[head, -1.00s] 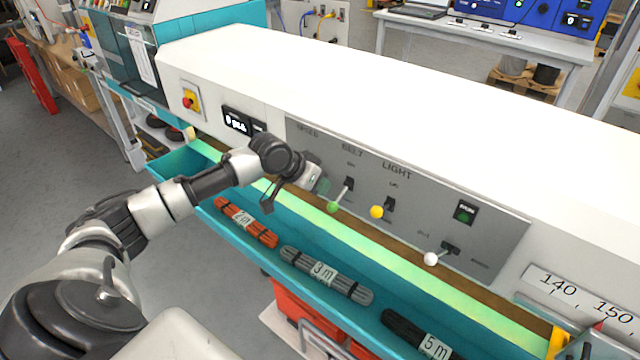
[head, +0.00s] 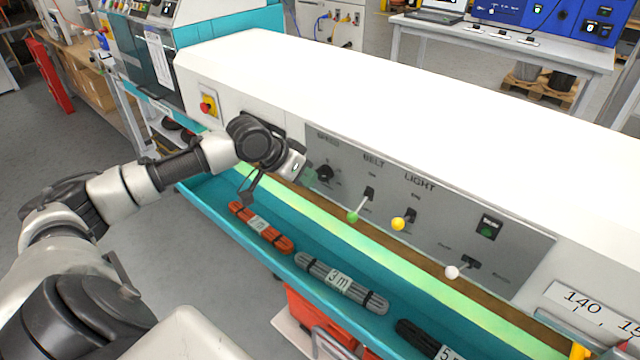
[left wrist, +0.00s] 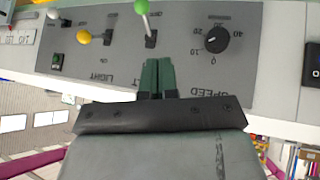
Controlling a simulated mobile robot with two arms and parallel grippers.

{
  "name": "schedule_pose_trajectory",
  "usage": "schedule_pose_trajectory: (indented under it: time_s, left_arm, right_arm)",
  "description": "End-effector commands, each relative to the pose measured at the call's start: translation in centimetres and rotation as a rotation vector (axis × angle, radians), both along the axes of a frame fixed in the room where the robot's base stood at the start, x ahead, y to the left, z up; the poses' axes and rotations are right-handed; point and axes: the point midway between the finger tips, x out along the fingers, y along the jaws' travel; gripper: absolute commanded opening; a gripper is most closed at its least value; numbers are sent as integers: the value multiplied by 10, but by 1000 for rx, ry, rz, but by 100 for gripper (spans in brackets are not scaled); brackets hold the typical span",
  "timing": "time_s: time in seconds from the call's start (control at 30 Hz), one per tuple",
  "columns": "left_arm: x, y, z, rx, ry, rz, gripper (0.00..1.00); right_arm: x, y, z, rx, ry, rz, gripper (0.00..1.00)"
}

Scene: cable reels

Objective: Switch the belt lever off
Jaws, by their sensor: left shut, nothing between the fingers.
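The belt lever has a green knob (head: 352,217) on a pale stem, under the BELT label on the grey panel (head: 335,158). Its stem slants down and outward from its slot. In the upside-down left wrist view the green knob (left wrist: 141,7) is at the top edge, with its stem pointing up the picture. My left gripper (head: 309,178) is shut and empty, left of the lever and clear of it, by the SPEED dial (head: 325,172). Its green fingertips (left wrist: 158,75) are together in the left wrist view, below the lever slot. My right gripper is not in view.
Right of the belt lever are the yellow-knobbed light lever (head: 398,224), a white-knobbed lever (head: 452,272) and a green button (head: 489,228). A teal tray (head: 213,197) below holds cable bundles, including an orange one (head: 260,228). A red emergency button (head: 207,107) is at left.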

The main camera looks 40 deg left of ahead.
Motion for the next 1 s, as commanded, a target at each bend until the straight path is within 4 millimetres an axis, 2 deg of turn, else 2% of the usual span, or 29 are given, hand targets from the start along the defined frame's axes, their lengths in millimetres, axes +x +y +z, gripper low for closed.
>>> schedule_pose_trajectory:
  time_s: [0.17, 0.57, 0.9, 1.0]
  left_arm:
    - [-15, 8, 9, 3, 2, 1, 0]
    - [-20, 9, 16, 0, 0, 0, 0]
    - [-20, 9, 15, 0, 0, 0, 0]
    - [-23, 3, 7, 5, 9, -15, 0]
  right_arm:
    - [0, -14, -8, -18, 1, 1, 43]
    - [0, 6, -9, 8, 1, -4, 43]
    - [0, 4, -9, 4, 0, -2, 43]
    - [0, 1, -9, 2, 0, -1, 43]
